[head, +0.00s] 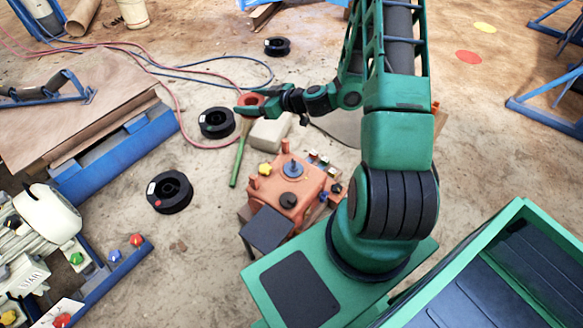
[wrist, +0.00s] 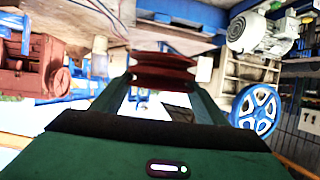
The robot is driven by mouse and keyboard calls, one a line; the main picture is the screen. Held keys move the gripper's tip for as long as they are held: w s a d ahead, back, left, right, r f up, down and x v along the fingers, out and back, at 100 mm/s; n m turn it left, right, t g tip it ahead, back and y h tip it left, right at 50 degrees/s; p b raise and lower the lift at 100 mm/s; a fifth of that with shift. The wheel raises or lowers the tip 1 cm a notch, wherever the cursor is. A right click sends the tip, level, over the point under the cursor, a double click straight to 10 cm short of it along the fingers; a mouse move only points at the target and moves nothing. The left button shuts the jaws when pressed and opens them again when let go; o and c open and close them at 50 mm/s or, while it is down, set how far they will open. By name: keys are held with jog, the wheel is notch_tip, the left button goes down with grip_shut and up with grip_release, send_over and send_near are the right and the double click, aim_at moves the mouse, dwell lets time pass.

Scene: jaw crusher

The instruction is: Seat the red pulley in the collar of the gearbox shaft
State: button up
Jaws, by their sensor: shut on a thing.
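The red pulley (head: 250,100) is held between the fingers of my gripper (head: 257,108), up in the air left of my arm. In the wrist view the grooved pulley (wrist: 163,72) sits between the green fingertips (wrist: 163,84). The orange gearbox (head: 318,186) stands below and right of the gripper in the head view, close to my base. Its upright shaft (head: 291,166) rises from a grey round part on top. The collar is too small to make out clearly. The pulley is well apart from the shaft.
Black spools (head: 170,192) (head: 216,122) lie on the floor at left. A green bar (head: 240,153) and a pale block (head: 270,133) lie behind the gearbox. A blue-framed bench (head: 120,150) stands at left; hoses cross the floor.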

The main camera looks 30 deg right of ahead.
jog(key=shift+w+a, duration=0.1)
jog(key=shift+a, duration=0.55)
jog(key=m+h, duration=0.2)
send_over(293, 164)
jog(key=shift+t, duration=0.4)
jog(key=f, duration=2.9)
jog(key=shift+w+f, duration=0.25)
jog(key=shift+f, duration=5.05)
jog(key=o, duration=2)
jog(key=shift+s, duration=0.1)
jog(key=shift+c, duration=0.2)
